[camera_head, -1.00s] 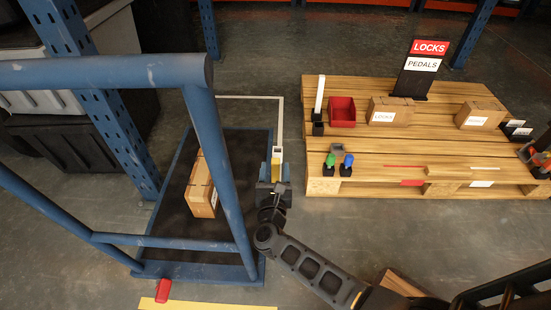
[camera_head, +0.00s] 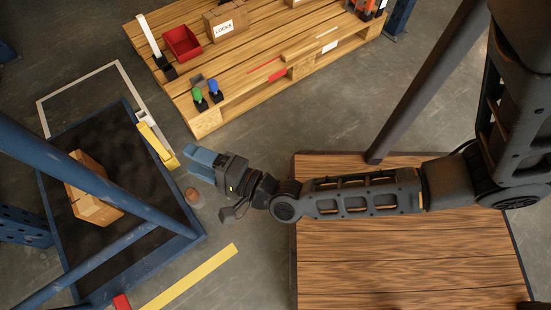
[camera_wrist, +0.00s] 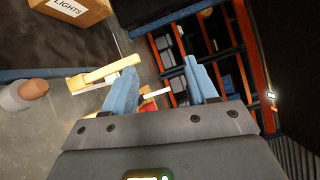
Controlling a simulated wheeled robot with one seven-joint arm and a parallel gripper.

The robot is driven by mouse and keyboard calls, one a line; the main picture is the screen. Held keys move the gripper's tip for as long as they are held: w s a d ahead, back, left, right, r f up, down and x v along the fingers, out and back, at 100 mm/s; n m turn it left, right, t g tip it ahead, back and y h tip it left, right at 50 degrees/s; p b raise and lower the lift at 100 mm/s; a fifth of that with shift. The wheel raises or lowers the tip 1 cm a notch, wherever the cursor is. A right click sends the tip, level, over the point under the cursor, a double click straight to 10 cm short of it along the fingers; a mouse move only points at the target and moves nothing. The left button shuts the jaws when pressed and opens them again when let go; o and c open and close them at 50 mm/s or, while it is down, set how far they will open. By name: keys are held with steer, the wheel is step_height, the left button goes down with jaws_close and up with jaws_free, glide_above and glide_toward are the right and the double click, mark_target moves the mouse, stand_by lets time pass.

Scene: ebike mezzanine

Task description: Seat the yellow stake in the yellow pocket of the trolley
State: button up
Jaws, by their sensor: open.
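The yellow stake (camera_head: 153,141) is at the near right edge of the blue-framed trolley (camera_head: 203,238). Its thicker yellow lower end (camera_head: 171,163) appears to be the pocket; I cannot tell how deep the stake sits. In the wrist view the stake (camera_wrist: 105,71) runs up and right from a wider yellow base (camera_wrist: 76,83), its tip near my left finger. My gripper (camera_head: 194,160) is open, with blue fingers just right of the stake. In the wrist view my gripper (camera_wrist: 160,85) has nothing held between its fingers.
A cardboard box (camera_head: 92,190) lies on the trolley deck, under blue handle bars (camera_head: 130,205). A rounded brown thing (camera_head: 193,197) is close below my gripper. A wooden pallet (camera_head: 235,65) holds a red bin (camera_head: 183,43), a white stake (camera_head: 148,35) and boxes. A brown wooden surface (camera_head: 400,245) lies below my arm.

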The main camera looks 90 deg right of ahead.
steer(key=s+a+r+n+g+y, duration=0.1)
steer(key=s+a+r+n+y, duration=0.2)
steer(key=s+r+n, duration=0.4)
steer(key=s+a+r+n+g+y, duration=0.1)
steer(key=s+a+r+n+y, duration=0.3)
steer(key=n, duration=1.3)
steer(key=s+r, duration=0.4)
steer(key=s, duration=0.1)
steer(key=shift+s+a+n+g, duration=0.3)
steer(key=shift+a, duration=0.05)
steer(key=shift+r, duration=0.15)
step_height(320, 180, up, 28)
steer(key=p, duration=2.8)
